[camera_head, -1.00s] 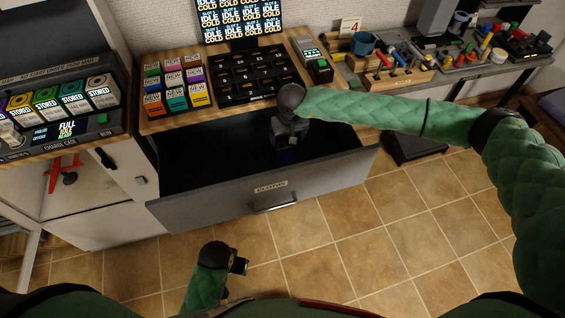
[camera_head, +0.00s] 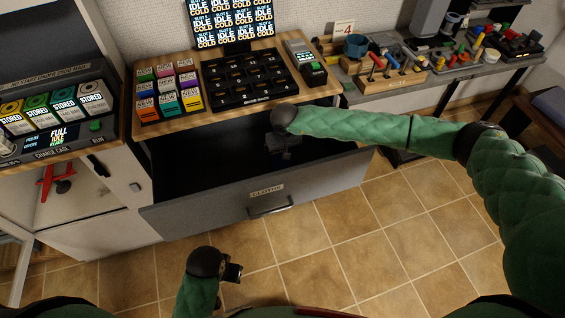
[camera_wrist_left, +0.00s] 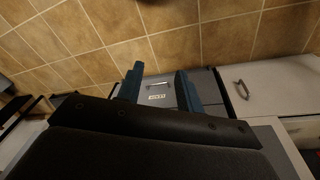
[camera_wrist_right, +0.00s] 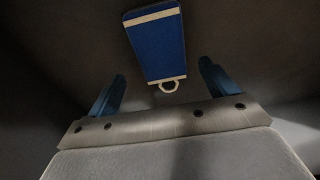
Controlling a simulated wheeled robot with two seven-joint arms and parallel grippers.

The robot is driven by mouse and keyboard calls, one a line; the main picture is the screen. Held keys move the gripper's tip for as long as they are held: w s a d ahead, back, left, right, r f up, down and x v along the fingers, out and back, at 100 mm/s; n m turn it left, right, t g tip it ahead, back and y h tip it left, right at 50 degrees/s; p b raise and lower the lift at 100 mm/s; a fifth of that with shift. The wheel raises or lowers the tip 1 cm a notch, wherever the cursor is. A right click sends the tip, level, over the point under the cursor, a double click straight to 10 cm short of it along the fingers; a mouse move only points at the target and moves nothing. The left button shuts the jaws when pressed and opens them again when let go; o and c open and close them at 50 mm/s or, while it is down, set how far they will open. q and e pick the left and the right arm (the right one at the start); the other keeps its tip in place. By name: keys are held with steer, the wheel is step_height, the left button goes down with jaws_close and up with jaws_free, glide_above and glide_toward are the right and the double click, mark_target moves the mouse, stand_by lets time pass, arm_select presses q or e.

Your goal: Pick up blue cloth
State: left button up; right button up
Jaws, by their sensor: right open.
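The blue cloth (camera_wrist_right: 158,48) shows in the right wrist view as a flat blue rectangle with white bands and a small white loop at its near end. It lies on the dark floor of the open drawer. My right gripper (camera_wrist_right: 162,90) is open and empty, with the cloth ahead of and between its fingers, apart from them. In the head view my right gripper (camera_head: 284,150) reaches down into the drawer (camera_head: 240,205), and the cloth cannot be made out there. My left gripper (camera_head: 233,272) hangs in front of the drawer; its fingers (camera_wrist_left: 160,85) are apart and empty in the left wrist view.
The drawer front has a label and a handle (camera_head: 270,207). Above it, the counter holds coloured boxes (camera_head: 168,90) and a black slotted tray (camera_head: 243,80). A charge case (camera_head: 55,120) stands left. A tool bench (camera_head: 420,70) is at right. The tiled floor in front is clear.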

mark_target(281, 160)
steer(key=f, duration=0.1)
steer(key=f+p, duration=0.1)
steer(key=f, duration=0.2)
steer(key=shift+w+a+p, duration=0.2)
steer(key=shift+a+p, duration=0.1)
arm_select(q)
step_height(281, 160, down, 8)
steer(key=shift+w, duration=0.25)
steer(key=shift+a+f, duration=0.1)
arm_select(e)
steer(key=shift+c, duration=0.3)
arm_select(q)
steer(key=shift+w, duration=0.1)
arm_select(e)
steer(key=c, duration=1)
